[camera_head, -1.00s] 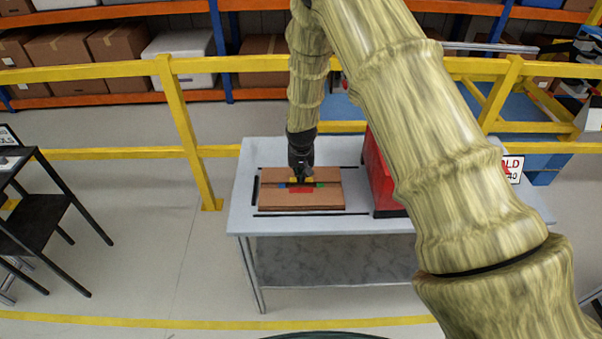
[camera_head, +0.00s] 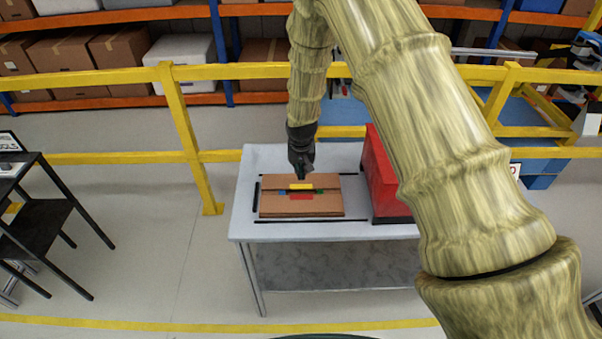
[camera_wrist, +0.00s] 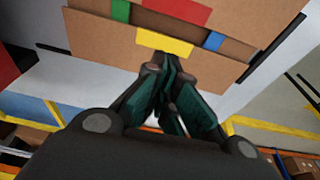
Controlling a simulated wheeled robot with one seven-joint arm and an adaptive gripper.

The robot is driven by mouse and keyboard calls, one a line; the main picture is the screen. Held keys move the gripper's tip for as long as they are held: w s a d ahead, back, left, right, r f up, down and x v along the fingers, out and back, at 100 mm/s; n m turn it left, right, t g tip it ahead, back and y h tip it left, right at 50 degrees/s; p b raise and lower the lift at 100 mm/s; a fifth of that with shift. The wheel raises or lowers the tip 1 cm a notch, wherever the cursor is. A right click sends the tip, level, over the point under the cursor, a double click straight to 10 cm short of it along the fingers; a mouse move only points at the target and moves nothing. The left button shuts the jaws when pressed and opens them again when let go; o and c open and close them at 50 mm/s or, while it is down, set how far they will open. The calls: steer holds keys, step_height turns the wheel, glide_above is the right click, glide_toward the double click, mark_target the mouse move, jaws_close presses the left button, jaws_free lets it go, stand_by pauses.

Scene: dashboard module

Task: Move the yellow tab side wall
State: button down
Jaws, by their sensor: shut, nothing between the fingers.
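The yellow tab (camera_head: 301,186) lies at the back edge of the slot across the top of a brown cardboard box (camera_head: 300,207) on the table. A red tab (camera_head: 301,197) is in front of it, a blue tab (camera_head: 282,193) at the left and a green tab (camera_head: 319,192) at the right. My gripper (camera_head: 304,174) is just behind and above the yellow tab, shut and empty. In the wrist view the yellow tab (camera_wrist: 165,42) is just beyond the fingertips (camera_wrist: 160,68); I cannot tell whether they touch it.
The box stands on a light grey table (camera_head: 246,190) with black marking strips around it. A red bin (camera_head: 380,175) stands to the right of the box. A yellow railing (camera_head: 185,135) runs behind the table. My arm hides the table's right part.

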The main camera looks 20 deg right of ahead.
steer(key=shift+s+r+b, duration=0.1)
steer(key=shift+r+b, duration=0.2)
steer(key=shift+r, duration=0.2)
steer(key=s+b+v, duration=0.1)
steer(key=b+v, duration=0.2)
steer(key=v, duration=0.6)
steer(key=shift+s+a, duration=0.2)
steer(key=shift+s, duration=0.05)
